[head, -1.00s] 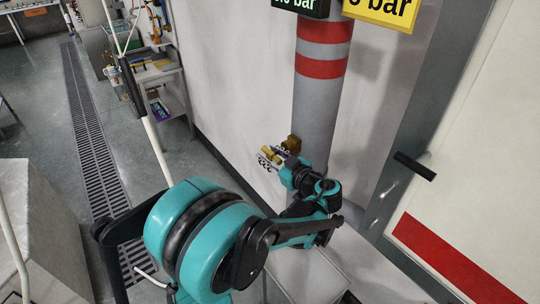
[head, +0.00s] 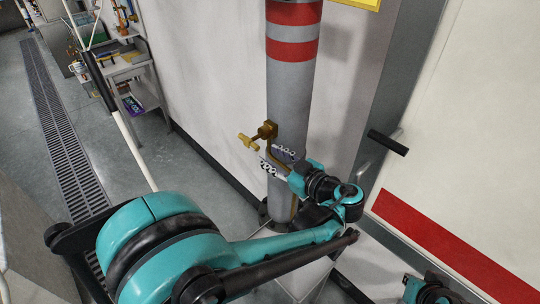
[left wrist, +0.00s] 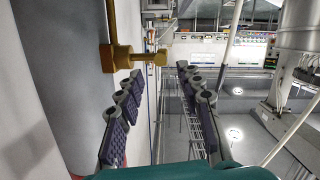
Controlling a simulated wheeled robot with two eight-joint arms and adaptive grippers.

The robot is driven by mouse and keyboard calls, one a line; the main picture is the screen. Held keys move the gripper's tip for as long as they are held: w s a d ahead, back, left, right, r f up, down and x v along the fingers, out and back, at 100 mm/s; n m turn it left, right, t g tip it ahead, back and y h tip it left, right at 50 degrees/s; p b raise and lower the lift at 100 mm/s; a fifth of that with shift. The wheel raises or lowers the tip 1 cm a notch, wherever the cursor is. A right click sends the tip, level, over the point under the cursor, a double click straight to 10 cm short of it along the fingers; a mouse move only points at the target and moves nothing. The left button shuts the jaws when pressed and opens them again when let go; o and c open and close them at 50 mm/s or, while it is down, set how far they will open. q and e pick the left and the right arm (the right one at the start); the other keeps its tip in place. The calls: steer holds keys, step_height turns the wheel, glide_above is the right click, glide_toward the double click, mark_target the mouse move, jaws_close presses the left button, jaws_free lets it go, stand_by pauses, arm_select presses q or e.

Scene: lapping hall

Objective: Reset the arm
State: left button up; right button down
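My left gripper (head: 276,161) is in front of the grey pipe, just below and to the right of the brass valve (head: 267,130) in the head view. Its two dark fingers are spread with nothing between them. The left wrist view also shows the gripper (left wrist: 159,72) open, with a clear gap. In that view the valve (left wrist: 118,58) lies beyond the fingertips, its knob toward the middle. The fingers look clear of it. My right gripper's fingers do not show; only a teal and black part, probably of my right arm, appears at the lower right of the head view.
The grey pipe (head: 292,85) with red bands stands close behind the left gripper. A white wall (head: 215,80) runs left of it. A white panel with a black handle (head: 388,143) is at the right. A small workbench (head: 128,68) and floor grate (head: 62,130) are at the left.

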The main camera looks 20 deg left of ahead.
arm_select(q)
steer(key=s+a+f+m+g+h+b, duration=0.1)
steer(key=s+a+f+m+h+b, duration=0.1)
steer(key=s+f+m+h, duration=0.6)
steer(key=s+d+f+m+t+h+b, duration=0.1)
steer(key=s+d+f+m+h+b, duration=0.1)
steer(key=s+d+f+m+h, duration=0.4)
steer(key=shift+s+d+m+t+b, duration=0.15)
steer(key=shift+d+m+t+b, duration=0.15)
steer(key=shift+d+m, duration=0.45)
